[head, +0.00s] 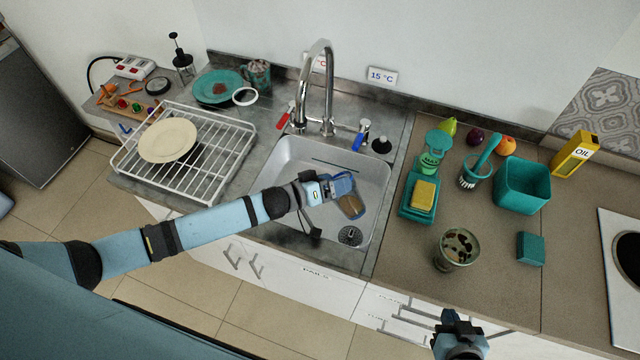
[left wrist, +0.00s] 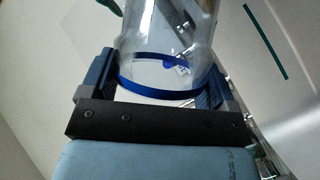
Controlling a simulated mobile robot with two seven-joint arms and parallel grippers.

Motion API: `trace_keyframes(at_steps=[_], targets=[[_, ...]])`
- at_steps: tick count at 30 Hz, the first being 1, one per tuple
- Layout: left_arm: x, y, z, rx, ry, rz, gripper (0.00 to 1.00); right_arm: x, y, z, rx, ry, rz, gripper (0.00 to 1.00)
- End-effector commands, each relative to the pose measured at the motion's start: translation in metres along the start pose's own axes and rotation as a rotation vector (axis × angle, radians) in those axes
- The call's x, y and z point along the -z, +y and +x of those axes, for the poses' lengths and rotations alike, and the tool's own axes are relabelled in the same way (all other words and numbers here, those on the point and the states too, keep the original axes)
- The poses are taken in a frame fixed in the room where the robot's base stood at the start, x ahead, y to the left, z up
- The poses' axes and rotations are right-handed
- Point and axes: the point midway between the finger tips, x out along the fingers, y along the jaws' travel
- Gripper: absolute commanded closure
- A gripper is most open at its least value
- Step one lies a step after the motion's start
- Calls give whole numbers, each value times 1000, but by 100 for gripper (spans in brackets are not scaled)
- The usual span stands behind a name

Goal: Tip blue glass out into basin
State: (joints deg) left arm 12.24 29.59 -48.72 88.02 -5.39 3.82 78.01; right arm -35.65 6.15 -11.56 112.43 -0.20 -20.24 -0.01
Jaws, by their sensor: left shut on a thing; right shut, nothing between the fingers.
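The blue glass (head: 343,185) is in my left gripper (head: 325,190), above the basin (head: 285,165). In the left wrist view the glass (left wrist: 165,45) is clear with a blue band, between the two fingers (left wrist: 160,85). It looks tilted in the head view, with its far end toward the lower right. A brown patch (head: 351,206) shows at that end; I cannot tell whether it is inside the glass or below it. My right gripper (head: 460,345) is shut and empty at the bottom edge of the head view, apart from the counter things.
The tall tap (head: 318,80) stands behind the basin, with red and blue handles beside it. A white dish rack (head: 185,185) with a plate is left. A dark-specked cup (head: 457,247), a yellow sponge (head: 423,195) and a teal tub (head: 522,185) stand on the right counter.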

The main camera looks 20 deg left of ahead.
Motion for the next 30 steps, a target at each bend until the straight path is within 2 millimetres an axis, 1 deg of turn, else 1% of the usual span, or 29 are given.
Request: trace_keyframes(at_steps=[11,30], targets=[[0,-4,0,-20,7,-45,66,0,0,0,0,0,0,100],[3,-4,-2,-53,18,-124,66,0,0,0,0,0,0,100]])
